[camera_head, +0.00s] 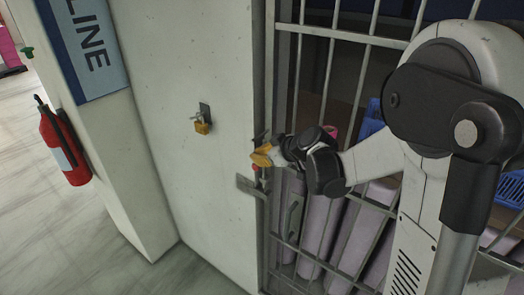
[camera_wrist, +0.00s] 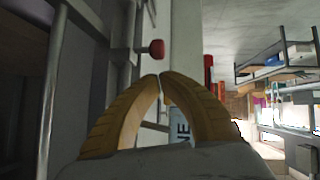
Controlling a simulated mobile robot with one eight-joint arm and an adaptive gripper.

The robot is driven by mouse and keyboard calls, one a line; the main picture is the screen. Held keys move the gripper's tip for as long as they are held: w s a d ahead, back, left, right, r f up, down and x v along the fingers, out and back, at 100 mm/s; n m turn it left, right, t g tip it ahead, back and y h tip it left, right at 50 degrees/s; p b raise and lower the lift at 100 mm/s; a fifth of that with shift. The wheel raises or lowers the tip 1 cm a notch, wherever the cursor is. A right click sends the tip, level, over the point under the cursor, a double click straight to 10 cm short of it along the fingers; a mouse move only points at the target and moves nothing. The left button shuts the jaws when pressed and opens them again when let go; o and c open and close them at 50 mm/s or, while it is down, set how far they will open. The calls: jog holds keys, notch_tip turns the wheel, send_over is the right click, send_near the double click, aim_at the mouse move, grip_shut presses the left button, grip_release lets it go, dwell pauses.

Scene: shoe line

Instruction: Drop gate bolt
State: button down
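The barred gate (camera_head: 329,34) stands beside a pale wall. A red knob (camera_head: 256,169), apparently the bolt's handle, shows at the gate's edge just below my gripper (camera_head: 262,156). In the wrist view the red knob (camera_wrist: 157,48) sits on a short dark stem, just past the fingertips and not between them. My gripper's yellow fingers (camera_wrist: 158,77) curve together, with their tips meeting or nearly so and nothing visible held. A metal plate (camera_head: 251,187) lies below the knob at the gate's edge. The rest of the bolt is partly hidden.
A brass padlock (camera_head: 202,127) hangs on the wall left of the gate. A red fire extinguisher (camera_head: 65,145) and a blue sign (camera_head: 87,45) are further left. Blue crates (camera_head: 510,188) and pale rolls (camera_head: 322,226) stand behind the bars. Floor at left is clear.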

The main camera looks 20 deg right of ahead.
jog(key=shift+w+d+f, duration=0.1)
jog(key=shift+w+f, duration=0.1)
jog(key=shift+f, duration=0.7)
notch_tip(320, 180, down, 5)
jog(key=b, duration=0.5)
jog(key=shift+f, duration=0.15)
jog(key=shift+r, duration=0.25)
